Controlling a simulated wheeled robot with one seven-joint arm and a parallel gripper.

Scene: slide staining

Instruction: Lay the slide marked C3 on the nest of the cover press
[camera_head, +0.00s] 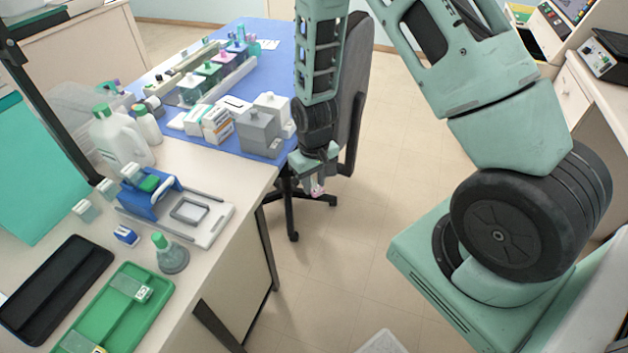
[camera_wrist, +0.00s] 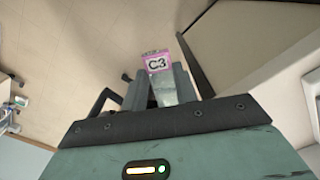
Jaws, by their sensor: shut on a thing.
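My gripper (camera_head: 314,180) hangs past the edge of the bench, over open floor, in the head view. It is shut on the slide marked C3 (camera_wrist: 157,63), whose pink label points away from the jaws in the wrist view. The label shows as a small pink spot below the fingers in the head view. What looks like the cover press (camera_head: 150,188) stands on the bench at left, with a blue body and a pale base plate. A grey square frame on that plate, apparently the nest (camera_head: 189,210), looks empty.
A grey-green conical knob (camera_head: 170,254) stands just in front of the press. A green tray (camera_head: 118,318) and a black tray (camera_head: 50,292) lie nearer. White bottles (camera_head: 122,140) stand behind. Grey boxes (camera_head: 259,134) and staining jars are on the blue mat. A chair (camera_head: 352,90) stands behind my gripper.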

